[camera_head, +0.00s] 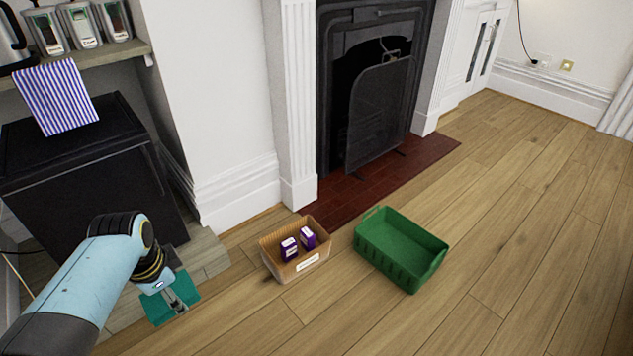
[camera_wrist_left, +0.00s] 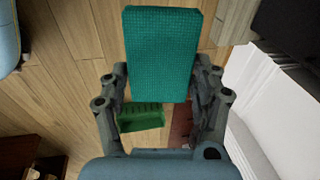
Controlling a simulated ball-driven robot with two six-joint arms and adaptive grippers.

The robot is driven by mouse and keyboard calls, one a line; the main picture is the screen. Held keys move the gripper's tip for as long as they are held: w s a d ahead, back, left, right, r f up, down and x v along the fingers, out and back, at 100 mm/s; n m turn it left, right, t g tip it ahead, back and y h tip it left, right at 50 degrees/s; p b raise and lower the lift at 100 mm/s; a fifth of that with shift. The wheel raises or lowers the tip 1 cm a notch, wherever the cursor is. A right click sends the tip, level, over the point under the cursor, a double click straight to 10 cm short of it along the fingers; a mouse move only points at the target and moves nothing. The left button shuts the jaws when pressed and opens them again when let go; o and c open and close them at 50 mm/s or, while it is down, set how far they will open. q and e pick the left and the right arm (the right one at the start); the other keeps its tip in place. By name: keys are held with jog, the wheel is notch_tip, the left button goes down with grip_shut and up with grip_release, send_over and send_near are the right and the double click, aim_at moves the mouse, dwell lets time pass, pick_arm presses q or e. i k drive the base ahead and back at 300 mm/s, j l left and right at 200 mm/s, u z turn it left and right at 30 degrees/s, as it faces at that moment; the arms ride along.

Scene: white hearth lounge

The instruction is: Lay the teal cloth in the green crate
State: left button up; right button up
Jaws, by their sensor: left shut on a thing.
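The teal cloth (camera_head: 158,311) is in my left gripper (camera_head: 180,301) at the lower left of the head view. In the left wrist view the cloth (camera_wrist_left: 162,50) is a flat, textured teal rectangle at the fingers. My left gripper (camera_wrist_left: 160,98) is shut on the cloth. The green crate (camera_head: 402,250) stands on the wooden floor, well to the right of the gripper. Its inside looks empty in the head view. The crate also shows in the left wrist view (camera_wrist_left: 140,117), small, between the fingers. My right gripper is in neither view.
A wicker basket (camera_head: 296,264) with two purple boxes stands on the floor between my left gripper and the crate. A black cabinet (camera_head: 80,165) is at the left. The fireplace (camera_head: 370,90) and red hearth (camera_head: 345,196) lie behind. The floor at the right is clear.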

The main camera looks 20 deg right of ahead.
aim_at(402, 248)
jog(key=i+l+z, duration=0.25)
jog(key=i+l, duration=0.2)
jog(key=l, duration=0.45)
jog(key=i+l+z, duration=0.25)
jog(key=i+l, duration=0.3)
jog(key=l, duration=0.25)
jog(key=i+l+z, duration=0.3)
jog(key=i+l, duration=0.25)
jog(key=l, duration=0.15)
